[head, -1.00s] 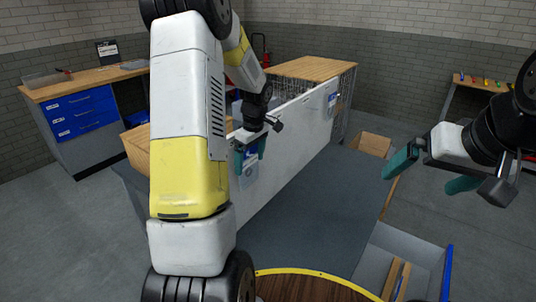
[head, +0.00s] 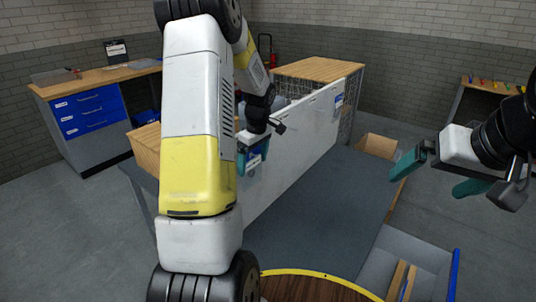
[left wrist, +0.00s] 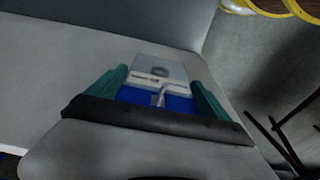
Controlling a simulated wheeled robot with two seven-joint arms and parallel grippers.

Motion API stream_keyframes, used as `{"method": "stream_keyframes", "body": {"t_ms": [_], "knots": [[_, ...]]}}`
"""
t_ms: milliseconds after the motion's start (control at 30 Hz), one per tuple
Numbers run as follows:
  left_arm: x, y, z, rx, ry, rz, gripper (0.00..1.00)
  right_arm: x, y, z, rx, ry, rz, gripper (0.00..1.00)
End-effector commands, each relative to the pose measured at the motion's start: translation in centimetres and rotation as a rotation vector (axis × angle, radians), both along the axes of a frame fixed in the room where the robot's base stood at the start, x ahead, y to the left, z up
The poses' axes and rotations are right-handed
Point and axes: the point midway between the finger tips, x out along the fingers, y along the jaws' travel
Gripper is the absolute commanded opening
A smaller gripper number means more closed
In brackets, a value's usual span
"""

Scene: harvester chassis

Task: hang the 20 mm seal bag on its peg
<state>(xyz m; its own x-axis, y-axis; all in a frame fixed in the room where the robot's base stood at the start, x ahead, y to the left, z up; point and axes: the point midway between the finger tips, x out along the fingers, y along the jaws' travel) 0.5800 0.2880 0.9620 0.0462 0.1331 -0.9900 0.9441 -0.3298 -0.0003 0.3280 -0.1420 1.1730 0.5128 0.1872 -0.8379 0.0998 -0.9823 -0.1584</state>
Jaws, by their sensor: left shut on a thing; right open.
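The seal bag has a blue header and a clear lower part with a dark ring in it. It shows between the teal fingers of my left gripper in the left wrist view (left wrist: 160,72). In the head view, my left gripper (head: 254,152) is shut on the bag (head: 253,163), close to the face of the white panel (head: 300,135). A small pale metal piece crosses the blue header in the left wrist view; I cannot tell whether it is the peg or whether it passes through the bag. My right gripper (head: 440,172) is open and empty at the right.
Another bag (head: 339,105) hangs at the panel's far end. The grey table top (head: 320,210) before the panel is clear. A grey bin (head: 415,262) with wooden pieces is at lower right. A blue-drawer bench (head: 90,112) stands at back left.

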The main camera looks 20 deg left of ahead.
Motion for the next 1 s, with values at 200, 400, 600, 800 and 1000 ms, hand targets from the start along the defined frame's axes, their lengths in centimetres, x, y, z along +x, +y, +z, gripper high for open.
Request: {"method": "stream_keyframes", "body": {"t_ms": [200, 400, 600, 800, 1000], "knots": [[0.0, 0.0, 0.0, 0.0, 0.0, 0.0, 1.0, 0.0, 0.0, 0.0, 0.0, 0.0, 0.0, 1.0], [0.0, -0.1, 0.7, 0.001, -0.003, 0.0, 1.0, 0.0, 0.0, 0.0, 0.0, 0.0, 0.0, 1.0], [-0.1, -0.5, 3.9, 0.001, -0.006, 0.0, 1.0, 0.0, 0.0, 0.0, 0.0, 0.0, 0.0, 1.0], [-0.2, -0.9, 6.7, 0.0, -0.003, 0.0, 1.0, 0.0, 0.0, 0.0, 0.0, 0.0, 0.0, 1.0], [-0.4, -1.1, 7.8, -0.001, -0.002, -0.002, 1.0, 0.0, 0.0, 0.0, 0.0, 0.0, 0.0, 1.0]]}}
